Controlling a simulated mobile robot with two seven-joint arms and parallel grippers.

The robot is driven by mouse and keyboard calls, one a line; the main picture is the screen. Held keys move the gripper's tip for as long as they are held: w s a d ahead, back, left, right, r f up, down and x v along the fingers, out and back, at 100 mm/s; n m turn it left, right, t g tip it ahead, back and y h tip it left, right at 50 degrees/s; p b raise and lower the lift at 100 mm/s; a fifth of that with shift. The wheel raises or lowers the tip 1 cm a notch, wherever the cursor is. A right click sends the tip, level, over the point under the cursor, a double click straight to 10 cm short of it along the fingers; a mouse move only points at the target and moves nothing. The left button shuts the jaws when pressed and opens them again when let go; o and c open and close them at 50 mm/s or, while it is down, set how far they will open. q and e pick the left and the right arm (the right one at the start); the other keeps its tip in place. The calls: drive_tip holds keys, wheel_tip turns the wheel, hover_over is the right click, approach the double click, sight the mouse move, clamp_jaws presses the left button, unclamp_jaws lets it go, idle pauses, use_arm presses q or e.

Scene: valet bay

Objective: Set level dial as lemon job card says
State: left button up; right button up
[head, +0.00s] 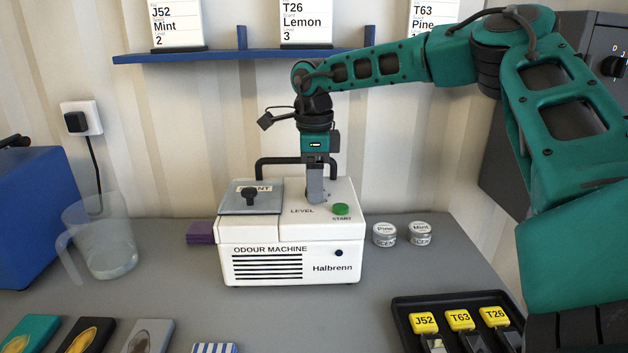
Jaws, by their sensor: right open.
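The lemon job card (306,22) stands on the blue shelf and reads T26, Lemon, with what looks like a 3 at its lower edge. The white odour machine (293,262) stands on the grey counter. Its LEVEL label shows on top, left of the green START button (341,209). The level dial is hidden behind my right gripper (316,198), which points down over the machine top by the label. The jaws are open; whether they are around the dial or above it I cannot tell. My left gripper is not in view.
Mint card (177,22) and Pine card (430,16) flank the lemon card. The machine has a lidded scent hatch with a black knob (250,194). Pine tin (384,235) and Mint tin (420,234) stand right of it. A clear jug (103,240) stands left, a key tray (400,312) front right.

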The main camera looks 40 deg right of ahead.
drive_tip(key=shift+c, duration=0.4)
drive_tip(key=c, duration=1)
drive_tip(key=shift+o, duration=0.2)
